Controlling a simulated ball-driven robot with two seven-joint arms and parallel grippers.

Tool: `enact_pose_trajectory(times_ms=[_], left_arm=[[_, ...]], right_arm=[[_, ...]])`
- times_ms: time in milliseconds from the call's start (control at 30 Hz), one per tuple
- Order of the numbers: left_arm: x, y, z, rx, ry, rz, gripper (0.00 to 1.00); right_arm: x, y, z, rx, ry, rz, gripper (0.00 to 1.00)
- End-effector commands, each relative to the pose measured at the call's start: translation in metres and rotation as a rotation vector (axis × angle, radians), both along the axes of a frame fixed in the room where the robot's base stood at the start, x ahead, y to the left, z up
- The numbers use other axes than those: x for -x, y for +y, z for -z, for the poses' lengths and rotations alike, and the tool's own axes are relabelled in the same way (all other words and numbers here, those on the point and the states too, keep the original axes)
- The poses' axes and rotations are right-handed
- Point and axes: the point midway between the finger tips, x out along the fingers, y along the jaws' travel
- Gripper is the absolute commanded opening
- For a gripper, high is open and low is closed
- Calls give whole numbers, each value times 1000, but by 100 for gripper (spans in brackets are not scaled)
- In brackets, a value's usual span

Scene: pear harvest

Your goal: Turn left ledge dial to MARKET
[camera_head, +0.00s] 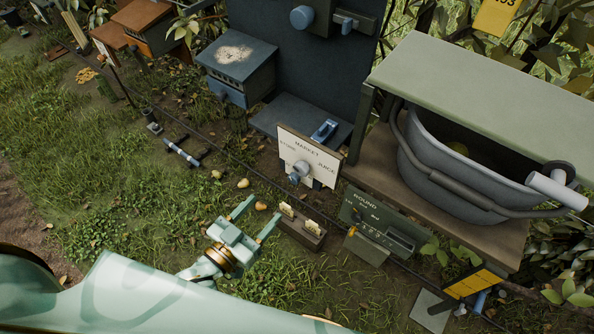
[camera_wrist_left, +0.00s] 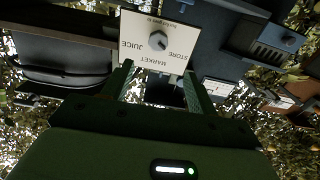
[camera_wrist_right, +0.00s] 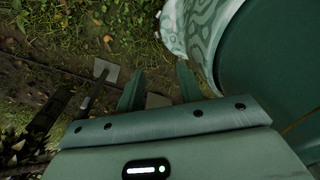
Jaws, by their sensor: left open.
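The dial (camera_head: 298,172) is a blue-grey knob on a white sign board (camera_head: 309,157) lettered STORE, MARKET and JUICE. MARKET is at the top, STORE at the left and JUICE at the right. In the left wrist view the dial (camera_wrist_left: 158,40) and board appear upside down, straight beyond the fingertips. I cannot tell surely which word it points to. My left gripper (camera_head: 258,214) is open and empty, below and left of the dial, apart from it. Its two fingers also show in the left wrist view (camera_wrist_left: 158,72). My right gripper (camera_wrist_right: 159,78) is open and empty over the ground.
A wooden block with small tags (camera_head: 302,228) stands on the grass right of my left gripper. A ROUND panel (camera_head: 379,222) is farther right, below a shelf with a grey tub (camera_head: 450,165). A blue clip (camera_head: 324,130) lies behind the board. Grass at the left is mostly clear.

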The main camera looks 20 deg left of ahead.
Motion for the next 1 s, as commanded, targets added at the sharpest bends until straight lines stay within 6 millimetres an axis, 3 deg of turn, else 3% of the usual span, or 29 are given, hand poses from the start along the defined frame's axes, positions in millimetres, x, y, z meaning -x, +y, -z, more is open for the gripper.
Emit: enact_pose_trajectory(times_ms=[300, 500, 700, 967, 1000], left_arm=[[-78, -28, -1, 1, -3, -1, 58], [-111, -41, 0, 1, 1, -1, 58], [-125, -46, 0, -1, 2, -1, 58], [-125, -46, 0, -1, 2, -1, 58], [-125, -46, 0, -1, 2, -1, 47]], right_arm=[[-7, -17, 0, 23, -9, -1, 36], [-9, -20, 2, 26, -12, 2, 36], [-9, -18, 3, 24, -11, 2, 36], [-8, -7, 3, 9, -9, 3, 36], [-7, -6, 3, 8, -9, 3, 36]])
